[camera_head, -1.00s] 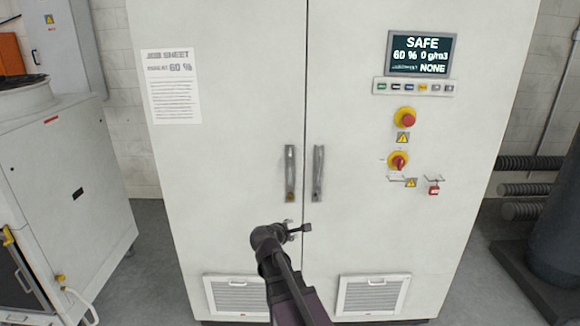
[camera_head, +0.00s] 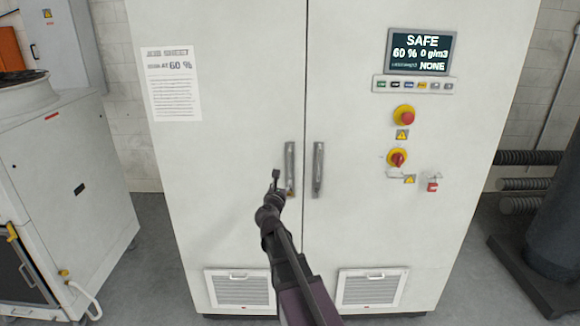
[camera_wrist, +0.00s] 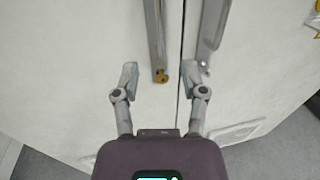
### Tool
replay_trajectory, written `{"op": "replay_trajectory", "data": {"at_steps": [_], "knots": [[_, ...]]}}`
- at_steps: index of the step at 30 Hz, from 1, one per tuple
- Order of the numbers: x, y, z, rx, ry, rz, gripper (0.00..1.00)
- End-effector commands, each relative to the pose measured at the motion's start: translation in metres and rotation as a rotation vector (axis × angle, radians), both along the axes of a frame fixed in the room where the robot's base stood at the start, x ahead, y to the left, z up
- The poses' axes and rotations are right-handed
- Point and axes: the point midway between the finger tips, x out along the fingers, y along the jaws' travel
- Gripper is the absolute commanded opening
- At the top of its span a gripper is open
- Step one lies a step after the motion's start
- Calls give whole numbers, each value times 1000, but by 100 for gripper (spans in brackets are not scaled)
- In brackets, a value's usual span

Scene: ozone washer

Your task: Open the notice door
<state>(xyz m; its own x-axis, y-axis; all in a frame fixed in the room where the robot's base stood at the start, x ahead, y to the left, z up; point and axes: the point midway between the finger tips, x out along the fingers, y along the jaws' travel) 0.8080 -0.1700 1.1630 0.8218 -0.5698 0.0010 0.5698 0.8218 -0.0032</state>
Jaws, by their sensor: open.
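The notice door (camera_head: 215,110) is the left door of a white cabinet, with a printed job sheet (camera_head: 172,84) on it. It is shut against the right door. Its upright metal handle (camera_head: 290,160) is near the centre seam. My gripper (camera_head: 277,183) is in front of this handle's lower part and partly hides it. In the wrist view my gripper (camera_wrist: 160,78) is open, its fingers apart on both sides of the line of the notice door handle (camera_wrist: 155,35). The handle's brass-coloured lower end lies between the fingertips. No grip on it shows.
The right door's handle (camera_head: 318,170) is just across the seam, close to my right finger in the wrist view. The right door carries a screen (camera_head: 421,52) reading SAFE, a red button (camera_head: 405,115) and a red switch (camera_head: 397,158). A white machine (camera_head: 65,180) stands at left.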

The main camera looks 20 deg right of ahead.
Motion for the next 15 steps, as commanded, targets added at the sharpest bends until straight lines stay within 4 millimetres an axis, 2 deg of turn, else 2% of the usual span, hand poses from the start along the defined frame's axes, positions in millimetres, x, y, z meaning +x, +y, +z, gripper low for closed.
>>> {"op": "replay_trajectory", "data": {"at_steps": [8,15], "knots": [[7,-4,0,2,0,-1,55],[29,-19,0,3,-1,-3,55]]}}
